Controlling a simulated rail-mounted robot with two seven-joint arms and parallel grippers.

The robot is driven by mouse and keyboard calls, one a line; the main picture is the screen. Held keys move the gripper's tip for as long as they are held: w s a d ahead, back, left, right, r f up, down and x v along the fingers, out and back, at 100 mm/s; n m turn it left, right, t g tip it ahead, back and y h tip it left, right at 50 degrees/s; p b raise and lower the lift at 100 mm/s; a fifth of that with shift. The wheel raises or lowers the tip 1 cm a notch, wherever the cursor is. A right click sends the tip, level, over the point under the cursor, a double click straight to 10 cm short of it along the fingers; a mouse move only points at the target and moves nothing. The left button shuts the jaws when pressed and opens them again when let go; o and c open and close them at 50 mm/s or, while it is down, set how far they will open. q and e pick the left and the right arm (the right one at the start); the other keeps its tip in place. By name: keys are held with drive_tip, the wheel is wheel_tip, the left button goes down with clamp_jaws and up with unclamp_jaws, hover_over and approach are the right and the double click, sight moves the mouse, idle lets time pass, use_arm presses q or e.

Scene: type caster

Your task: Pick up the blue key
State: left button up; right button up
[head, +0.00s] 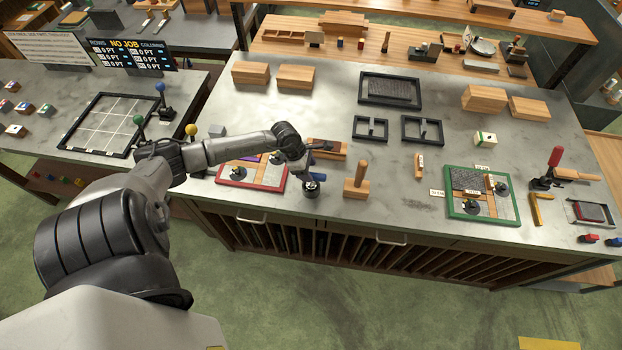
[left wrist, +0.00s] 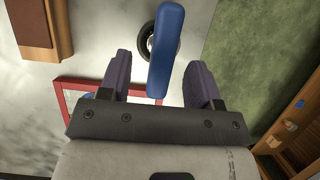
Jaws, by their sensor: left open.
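The blue key (left wrist: 166,48) shows large in the left wrist view as a long, rounded blue bar. It stands over a round dark-rimmed base. My left gripper (left wrist: 158,66) is open, with one dark finger on each side of the key. Gaps show between the key and both fingers, so it is not gripped. In the head view my left gripper (head: 307,172) points down near the front edge of the bench, right of the red-framed tray (head: 238,181). There the key is mostly hidden or too small to make out. My right gripper is in neither view.
A wooden block with an upright handle (head: 356,182) stands just right of the left gripper. A green-framed tray (head: 482,217) and a red-handled lever (head: 553,160) are farther right. Black frames (head: 390,90) lie behind. The bench's front edge (head: 330,219) is close.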

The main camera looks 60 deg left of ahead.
sight(312, 174)
use_arm(q)
drive_tip(key=x, duration=0.3)
drive_tip(key=shift+d+p, duration=0.3)
drive_tip(key=shift+p, duration=0.1)
drive_tip(key=shift+w+f, duration=0.2)
drive_tip(key=shift+f, duration=0.5)
clamp_jaws()
drive_tip(key=shift+r, duration=0.1)
drive_tip(key=shift+r, duration=0.45)
wheel_tip(312, 174, up, 3)
drive_tip(key=shift+s+d+r+b, duration=0.1)
drive_tip(key=shift+d+b, duration=0.1)
drive_tip(key=shift+b, duration=0.25)
drive_tip(key=s+d+r+b, duration=0.1)
drive_tip(key=s+d+r, duration=0.4)
drive_tip(key=d, duration=0.5)
drive_tip(key=shift+r, duration=0.9)
